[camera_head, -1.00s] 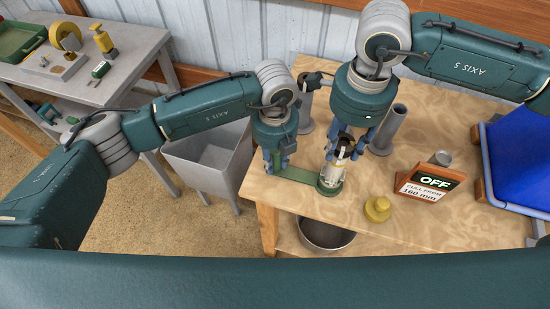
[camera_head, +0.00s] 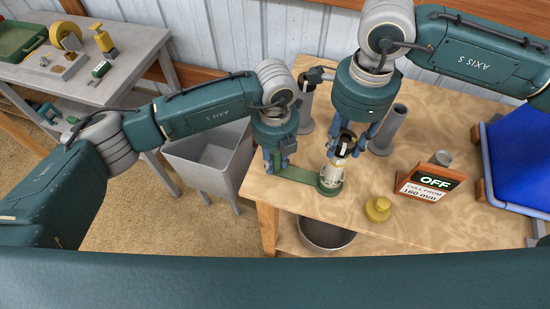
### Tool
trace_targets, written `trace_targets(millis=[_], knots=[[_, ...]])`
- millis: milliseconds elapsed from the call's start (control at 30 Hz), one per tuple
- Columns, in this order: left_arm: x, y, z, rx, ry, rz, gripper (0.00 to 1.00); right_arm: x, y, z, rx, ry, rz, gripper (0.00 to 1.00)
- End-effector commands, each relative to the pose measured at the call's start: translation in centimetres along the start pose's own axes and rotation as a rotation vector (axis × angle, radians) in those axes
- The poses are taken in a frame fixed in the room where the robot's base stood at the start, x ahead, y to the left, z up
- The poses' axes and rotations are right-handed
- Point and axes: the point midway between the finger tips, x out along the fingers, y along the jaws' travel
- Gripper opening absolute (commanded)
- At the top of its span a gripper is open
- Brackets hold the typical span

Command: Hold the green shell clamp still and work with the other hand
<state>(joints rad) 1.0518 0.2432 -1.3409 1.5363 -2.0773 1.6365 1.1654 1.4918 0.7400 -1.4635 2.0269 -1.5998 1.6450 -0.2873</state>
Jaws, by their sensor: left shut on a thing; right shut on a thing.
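The green shell clamp (camera_head: 302,175) lies on the wooden table near its front left edge, a flat green bar ending in a green cup. My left gripper (camera_head: 278,162) is shut on the bar's left end. A pale cylindrical thing (camera_head: 334,173) stands in the cup, with a black and white top. My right gripper (camera_head: 352,140) is shut on that black and white top, above the cup. Its fingers partly hide the top, and I cannot tell whether top and pale body are one piece.
A yellow knob-like piece (camera_head: 377,208), an "OFF" sign (camera_head: 431,184) and a blue bin (camera_head: 520,158) are to the right. Grey tubes (camera_head: 388,129) stand behind my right gripper. A round metal pan (camera_head: 326,232) sits below the front edge. A grey bin (camera_head: 205,165) stands left.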

Motion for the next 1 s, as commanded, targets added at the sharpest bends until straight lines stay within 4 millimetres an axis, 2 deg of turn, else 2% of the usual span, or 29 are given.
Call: trace_targets(millis=[33,67,233,467,1000], knots=[[0.0,0.0,0.0,0.000,0.001,0.000,0.00,0.0,0.0,0.0,0.000,0.000,0.000,0.00],[0.0,0.0,0.0,0.000,0.001,-0.001,0.00,0.0,0.0,0.0,0.000,0.000,0.000,0.34],[0.0,0.0,0.0,0.000,0.001,-0.001,0.00,0.0,0.0,0.0,0.000,0.000,0.000,0.00],[0.0,0.0,0.0,0.000,0.001,-0.001,0.00,-0.1,0.0,0.0,0.000,-0.001,0.000,0.00],[0.0,-0.1,0.0,0.001,0.000,-0.001,0.00,-3.3,-0.1,0.0,0.001,0.000,-0.001,0.00]])
